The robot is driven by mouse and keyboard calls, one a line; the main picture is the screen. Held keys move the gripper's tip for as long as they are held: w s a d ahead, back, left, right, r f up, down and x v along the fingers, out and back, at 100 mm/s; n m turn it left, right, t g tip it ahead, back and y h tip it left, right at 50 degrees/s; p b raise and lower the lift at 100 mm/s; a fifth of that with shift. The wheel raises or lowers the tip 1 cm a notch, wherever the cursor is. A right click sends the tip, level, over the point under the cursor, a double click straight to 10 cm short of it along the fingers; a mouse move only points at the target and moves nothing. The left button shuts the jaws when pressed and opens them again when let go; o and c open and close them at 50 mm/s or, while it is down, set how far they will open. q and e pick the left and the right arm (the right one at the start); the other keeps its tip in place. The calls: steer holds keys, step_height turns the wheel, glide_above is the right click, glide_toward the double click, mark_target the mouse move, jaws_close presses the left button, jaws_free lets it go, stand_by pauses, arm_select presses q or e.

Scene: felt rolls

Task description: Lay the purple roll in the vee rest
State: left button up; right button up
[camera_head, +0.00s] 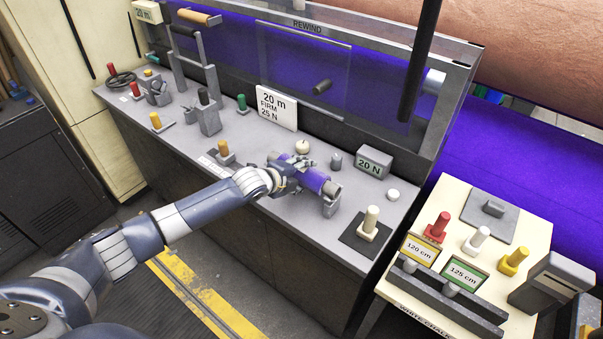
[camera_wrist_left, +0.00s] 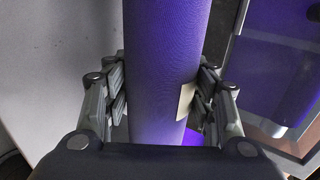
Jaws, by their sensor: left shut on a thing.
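The purple roll (camera_head: 314,180) is in my left gripper (camera_head: 286,174) above the grey bench. In the left wrist view the roll (camera_wrist_left: 165,60) runs lengthwise between the two fingers of my gripper (camera_wrist_left: 163,90), which is shut on it. A pale tag (camera_wrist_left: 186,101) shows on its right side. A grey upright (camera_head: 331,204), seemingly one end of the vee rest, stands at the roll's near right end. The gripper and roll hide the rest's other parts. I cannot tell whether the roll touches it. My right gripper is not in view.
A cream peg on a dark pad (camera_head: 369,226) is to the right. Levers (camera_head: 206,112) fill the bench's left. A side table (camera_head: 462,205) stands at right.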

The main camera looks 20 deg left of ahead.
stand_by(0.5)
arm_select(q)
steer(key=o, duration=1.5)
steer(key=shift+c, duration=0.2)
steer(key=shift+f, duration=0.1)
steer(key=v, duration=1.2)
